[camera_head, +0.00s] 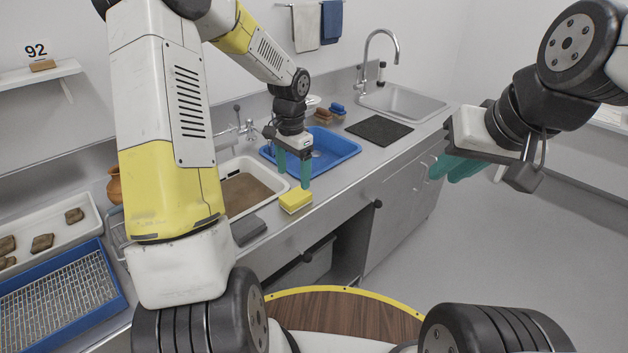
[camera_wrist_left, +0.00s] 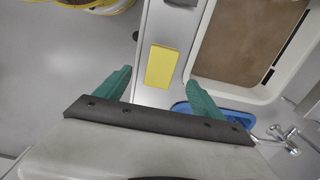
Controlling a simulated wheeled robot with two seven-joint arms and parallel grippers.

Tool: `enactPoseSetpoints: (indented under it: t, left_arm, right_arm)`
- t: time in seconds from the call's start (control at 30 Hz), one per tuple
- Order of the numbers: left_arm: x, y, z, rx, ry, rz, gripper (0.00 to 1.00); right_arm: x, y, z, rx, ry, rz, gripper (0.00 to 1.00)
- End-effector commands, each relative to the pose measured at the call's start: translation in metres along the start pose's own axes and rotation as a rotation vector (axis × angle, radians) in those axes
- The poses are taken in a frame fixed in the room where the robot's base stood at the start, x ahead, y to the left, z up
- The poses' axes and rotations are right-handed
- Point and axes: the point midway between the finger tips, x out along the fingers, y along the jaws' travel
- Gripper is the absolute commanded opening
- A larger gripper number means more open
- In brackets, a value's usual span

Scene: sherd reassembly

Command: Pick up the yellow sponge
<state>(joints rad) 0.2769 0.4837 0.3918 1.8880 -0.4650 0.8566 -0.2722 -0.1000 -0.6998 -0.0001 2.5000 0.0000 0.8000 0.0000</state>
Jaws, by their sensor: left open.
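The yellow sponge (camera_head: 296,201) lies on the steel counter near its front edge, beside the white basin. In the left wrist view the sponge (camera_wrist_left: 161,67) lies ahead of the fingertips, between their lines. My left gripper (camera_head: 293,180) has green fingers spread apart, with nothing between them. It hangs above the counter, close to the sponge and in front of the blue tub; whether it touches the sponge cannot be told. It also shows in the left wrist view (camera_wrist_left: 158,76). My right gripper (camera_head: 455,170) is held out over the floor at the right, away from the counter; its finger gap is unclear.
A white basin with brown contents (camera_head: 283,184) and a blue tub (camera_head: 347,152) sit behind the sponge. A dark grey block (camera_head: 248,229) lies left of it. A black mat (camera_head: 379,130) and a steel sink (camera_head: 405,104) are further right. Floor lies beyond the counter edge.

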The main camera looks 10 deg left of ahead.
Motion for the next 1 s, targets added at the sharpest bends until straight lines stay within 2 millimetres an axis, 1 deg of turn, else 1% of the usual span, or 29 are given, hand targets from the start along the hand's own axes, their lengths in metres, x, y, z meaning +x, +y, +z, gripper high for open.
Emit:
enactPoseSetpoints:
  t: [0.03,0.17,0.37,0.47,0.6,0.7,0.8,0.97,1.0]
  left_arm:
    - [0.007,-0.002,-0.002,0.008,-0.004,0.009,0.78]
    - [0.018,-0.003,-0.004,0.017,-0.007,0.015,0.78]
    - [0.041,-0.002,-0.003,0.017,-0.008,0.016,0.78]
    - [0.053,-0.003,-0.003,0.016,-0.008,0.016,0.78]
    - [0.075,-0.003,-0.002,0.018,-0.008,0.016,0.78]
    - [0.086,-0.003,-0.002,0.016,-0.007,0.015,0.78]
    - [0.09,-0.003,-0.002,0.017,-0.006,0.014,0.78]
    - [0.09,-0.003,-0.002,0.016,-0.006,0.013,0.78]
    - [0.09,-0.003,-0.002,0.016,-0.006,0.013,0.76]
  right_arm:
    - [0.0,0.0,0.0,0.0,0.0,0.0,0.19]
    - [0.0,0.0,0.0,0.0,0.0,0.0,0.19]
    - [0.0,0.0,0.0,0.0,0.0,0.0,0.19]
    - [0.0,0.0,0.0,0.0,0.0,0.0,0.19]
    - [0.0,0.0,0.0,0.0,0.0,0.0,0.19]
    - [0.0,0.0,0.0,0.0,0.0,0.0,0.19]
    - [0.0,0.0,0.0,0.0,0.0,0.0,0.19]
    - [0.0,0.0,0.0,0.0,0.0,0.0,0.19]
    - [0.0,0.0,0.0,0.0,0.0,0.0,0.19]
